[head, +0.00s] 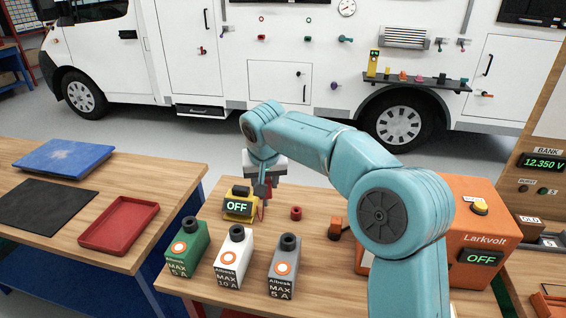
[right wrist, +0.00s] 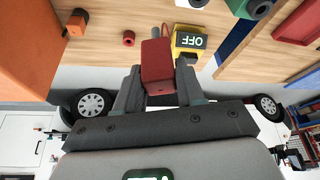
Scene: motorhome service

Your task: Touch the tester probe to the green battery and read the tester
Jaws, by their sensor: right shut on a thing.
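My right gripper (head: 262,192) is shut on the red tester probe (head: 264,206), beside the yellow tester. The red probe body (right wrist: 157,62) sits between the fingers (right wrist: 157,80) in the right wrist view. The tester (head: 239,204) stands on the bench and its display reads OFF. It also shows in the right wrist view (right wrist: 188,42), with a thin red lead near it. The green battery (head: 186,250), marked MAX 5 A, stands at the front left of the bench, apart from the probe. Part of it shows at the top of the right wrist view (right wrist: 243,8). My left gripper is not in view.
A white battery (head: 233,259) and a grey battery (head: 283,264) stand right of the green one. A small red cylinder (head: 296,213) lies behind them. An orange Larkvolt unit (head: 478,218) reads OFF. The left bench holds a red tray (head: 118,223).

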